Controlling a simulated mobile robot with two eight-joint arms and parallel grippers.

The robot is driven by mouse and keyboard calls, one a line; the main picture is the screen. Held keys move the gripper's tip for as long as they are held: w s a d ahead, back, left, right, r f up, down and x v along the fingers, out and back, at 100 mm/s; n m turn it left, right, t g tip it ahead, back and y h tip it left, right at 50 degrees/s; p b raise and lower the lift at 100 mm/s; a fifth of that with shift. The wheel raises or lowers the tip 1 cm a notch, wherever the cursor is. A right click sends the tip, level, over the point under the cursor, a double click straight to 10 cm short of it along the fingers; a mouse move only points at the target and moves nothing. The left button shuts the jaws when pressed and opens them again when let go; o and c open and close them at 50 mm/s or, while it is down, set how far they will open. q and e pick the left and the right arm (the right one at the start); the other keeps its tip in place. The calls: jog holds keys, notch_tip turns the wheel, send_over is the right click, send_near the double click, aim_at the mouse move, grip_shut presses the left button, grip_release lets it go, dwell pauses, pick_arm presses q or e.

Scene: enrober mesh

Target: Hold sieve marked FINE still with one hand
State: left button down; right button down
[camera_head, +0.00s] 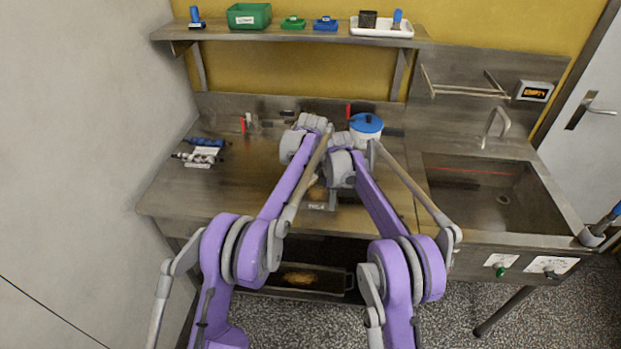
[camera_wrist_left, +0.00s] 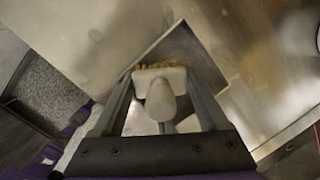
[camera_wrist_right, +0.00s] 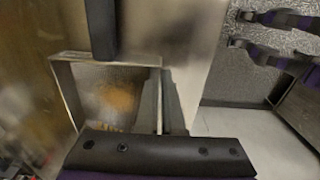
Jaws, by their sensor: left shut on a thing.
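A square metal-framed tray or sieve with orange-brown residue (camera_wrist_right: 110,92) shows in the right wrist view. I cannot read FINE anywhere. My left gripper (camera_wrist_left: 160,88) is shut on a pale brush-like piece (camera_wrist_left: 160,100) with a rounded handle and tan edge, above a square metal surface. My right gripper (camera_head: 338,178) is near the label plate; its fingers are not clear, and the framed piece lies beyond its dark palm.
A blue-lidded pot (camera_head: 366,124) stands behind my wrists. The sink (camera_head: 490,190) is at the right. A shelf (camera_head: 290,35) carries coloured boxes. A tray of brown crumbs (camera_head: 300,278) sits below the bench.

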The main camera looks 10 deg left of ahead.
pick_arm(q)
jog(key=shift+s+a+r, duration=0.1)
jog(key=shift+s+a, duration=0.05)
jog(key=shift+a, duration=0.2)
pick_arm(e)
jog(key=shift+a, duration=0.2)
pick_arm(q)
jog(key=shift+a, duration=0.2)
pick_arm(e)
jog(key=shift+d, duration=0.1)
pick_arm(q)
jog(key=shift+s+d+r, duration=0.1)
jog(key=shift+s+r, duration=0.1)
jog(key=shift+r, duration=1.25)
jog(key=shift+s+d+r, duration=0.1)
jog(key=shift+s+r, duration=0.1)
jog(key=shift+r, duration=1.25)
jog(key=shift+s+d+r, duration=0.1)
jog(key=shift+s+r, duration=0.05)
jog(key=shift+r, duration=0.6)
jog(key=shift+s+r, duration=0.1)
jog(key=shift+r, duration=0.65)
pick_arm(e)
jog(key=c, duration=1)
grip_release()
